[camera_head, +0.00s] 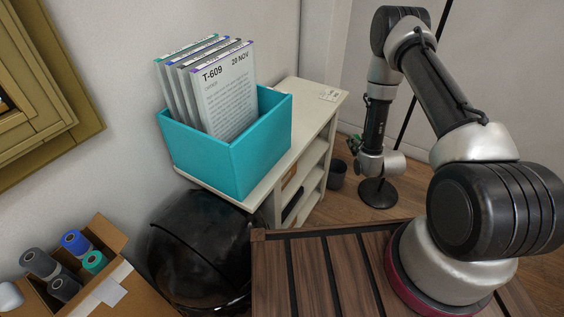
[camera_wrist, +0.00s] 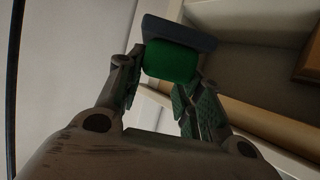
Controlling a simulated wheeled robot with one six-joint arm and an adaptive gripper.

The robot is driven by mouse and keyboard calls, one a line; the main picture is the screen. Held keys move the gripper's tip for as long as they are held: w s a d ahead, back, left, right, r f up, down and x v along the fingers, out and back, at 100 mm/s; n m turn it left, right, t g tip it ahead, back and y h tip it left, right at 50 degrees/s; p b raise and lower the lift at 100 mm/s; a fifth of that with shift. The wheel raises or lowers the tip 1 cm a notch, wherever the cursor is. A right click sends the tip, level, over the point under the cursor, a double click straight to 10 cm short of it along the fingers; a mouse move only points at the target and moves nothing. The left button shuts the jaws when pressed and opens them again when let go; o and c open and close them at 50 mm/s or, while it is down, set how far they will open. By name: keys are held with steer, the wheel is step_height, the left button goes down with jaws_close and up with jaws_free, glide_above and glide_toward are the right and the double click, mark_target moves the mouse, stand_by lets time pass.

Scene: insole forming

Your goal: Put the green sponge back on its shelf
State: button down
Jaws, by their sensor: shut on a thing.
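The green sponge (camera_wrist: 170,62) is between the two fingers of my gripper (camera_wrist: 162,78) in the wrist view. A dark blue-grey layer (camera_wrist: 180,32) sits across its far side; I cannot tell if it is part of the sponge. My gripper is shut on the sponge. In the head view, my gripper (camera_head: 354,148) is small and dark, just right of the cream shelf unit (camera_head: 322,122), whose open compartments face it. In the wrist view, a shelf compartment (camera_wrist: 255,75) opens just beyond and right of the sponge. The sponge is not clear in the head view.
A teal bin (camera_head: 240,160) with several upright document packs stands on the shelf unit. A brown wooden thing (camera_wrist: 309,62) is at the wrist view's right edge. A dark bin (camera_head: 337,174) stands on the floor. A cardboard box (camera_head: 118,278) with rolls is at lower left.

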steer(key=w+a+f+n+g+y, duration=0.1)
steer(key=a+f+n+y, duration=0.1)
steer(key=f, duration=0.3)
steer(key=w+a+f+n+y, duration=0.2)
steer(key=f+y, duration=0.1)
steer(key=f, duration=0.3)
steer(key=shift+n+g+y, duration=0.4)
steer(key=shift+n+y, duration=0.2)
steer(key=shift+n, duration=0.2)
steer(key=w+a, duration=0.3)
steer(key=w, duration=0.2)
steer(key=w+a, duration=0.4)
steer(key=w, duration=0.1)
steer(key=w+a, duration=0.4)
steer(key=w, duration=0.2)
steer(key=shift+a+r, duration=0.25)
steer(key=shift+r, duration=0.05)
steer(key=shift+w+a+f, duration=0.1)
steer(key=shift+f, duration=1.65)
steer(key=c, duration=0.7)
jaws_free()
